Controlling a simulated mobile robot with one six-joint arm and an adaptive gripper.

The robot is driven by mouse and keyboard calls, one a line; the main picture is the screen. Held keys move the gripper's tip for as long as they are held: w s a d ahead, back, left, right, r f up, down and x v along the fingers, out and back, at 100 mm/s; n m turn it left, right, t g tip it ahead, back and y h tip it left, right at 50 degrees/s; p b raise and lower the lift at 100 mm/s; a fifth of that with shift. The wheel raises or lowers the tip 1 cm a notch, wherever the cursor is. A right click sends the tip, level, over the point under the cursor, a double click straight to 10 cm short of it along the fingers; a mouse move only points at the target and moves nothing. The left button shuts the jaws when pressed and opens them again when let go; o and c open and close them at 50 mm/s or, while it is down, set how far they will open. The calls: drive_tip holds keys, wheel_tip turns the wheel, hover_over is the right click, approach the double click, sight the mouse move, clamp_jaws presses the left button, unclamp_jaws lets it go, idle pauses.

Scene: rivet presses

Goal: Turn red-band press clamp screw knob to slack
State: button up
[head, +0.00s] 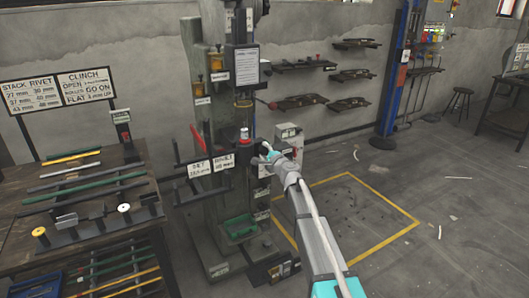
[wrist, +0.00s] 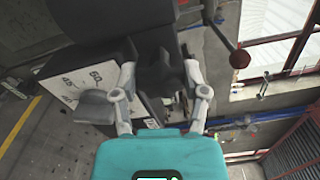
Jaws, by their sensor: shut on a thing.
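The press (head: 222,110) is a tall grey-green column machine in the middle of the head view. A small part with red on it (head: 244,131) shows at its mid height; I cannot tell if this is the red band. My gripper (head: 266,149) is at the right side of the press, level with its signs. In the wrist view my gripper (wrist: 160,88) has its two fingers on either side of a dark knob (wrist: 160,75), shut on it. The knob is mostly hidden in the head view, and its turn angle cannot be told.
A white scale plate with numbers (wrist: 82,78) is left of the fingers in the wrist view. A lever with a dark red ball (wrist: 239,59) is at the right. A rack table (head: 80,205) stands left of the press. Yellow-marked floor (head: 350,215) lies clear at right.

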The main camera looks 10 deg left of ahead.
drive_tip(key=shift+a+n, duration=0.1)
drive_tip(key=shift+n, duration=1.3)
drive_tip(key=shift+s, duration=0.1)
drive_tip(key=o, duration=1.1)
drive_tip(key=shift+o, duration=0.2)
drive_tip(key=v, duration=1.2)
drive_tip(key=shift+f, duration=0.1)
